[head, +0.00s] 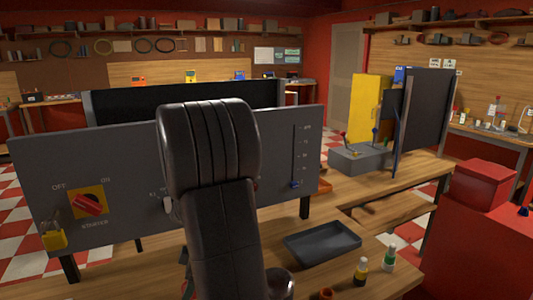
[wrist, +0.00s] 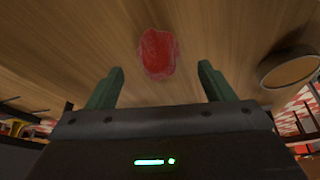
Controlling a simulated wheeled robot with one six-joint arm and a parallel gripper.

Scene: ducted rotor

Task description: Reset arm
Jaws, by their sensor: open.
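My gripper (wrist: 160,67) is open in the wrist view, its two green fingers apart. A red, lumpy, translucent-looking thing (wrist: 158,53) appears beyond the fingertips, against a wooden surface. I see nothing held, and I cannot tell how far away the red thing is. In the head view my dark arm rises in front of the middle of a grey panel, and my gripper is hidden there. The panel (head: 130,165) has a red rotary switch (head: 88,203) on a yellow plate marked OFF and ON, a yellow padlock (head: 54,237) and a slider with a blue knob (head: 294,184).
A dark tray (head: 322,241) and two small bottles, one yellow (head: 361,271) and one green (head: 389,258), stand on the bench at right. A grey lever box (head: 358,158) stands behind. A red chest (head: 485,185) is far right. A round disc (wrist: 290,69) shows in the wrist view.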

